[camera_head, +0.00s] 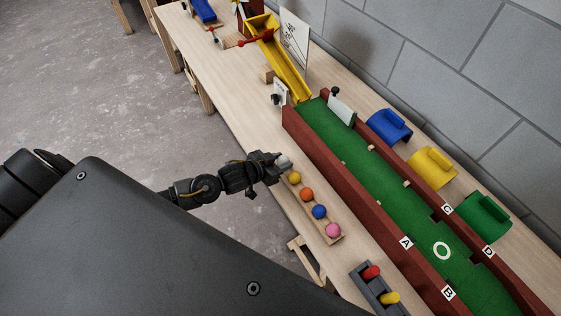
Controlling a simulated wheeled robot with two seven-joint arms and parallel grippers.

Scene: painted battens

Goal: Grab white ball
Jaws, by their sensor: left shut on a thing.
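The white ball (284,161) is between the fingers of my left gripper (279,160), at the far end of a wooden ball rack (326,238). The gripper is shut on it, and the fingers hide part of the ball. I cannot tell whether the ball still touches the rack. A yellow ball (294,178), an orange ball (307,195), a blue ball (319,212) and a pink ball (333,230) sit in a row on the rack. My right gripper is not in view.
A green lane (376,188) with dark red side walls runs right of the rack. A grey tray (362,286) with red and yellow pieces lies at the near end. Blue, yellow and green holders (484,216) stand along the wall. A yellow chute (283,66) stands farther back.

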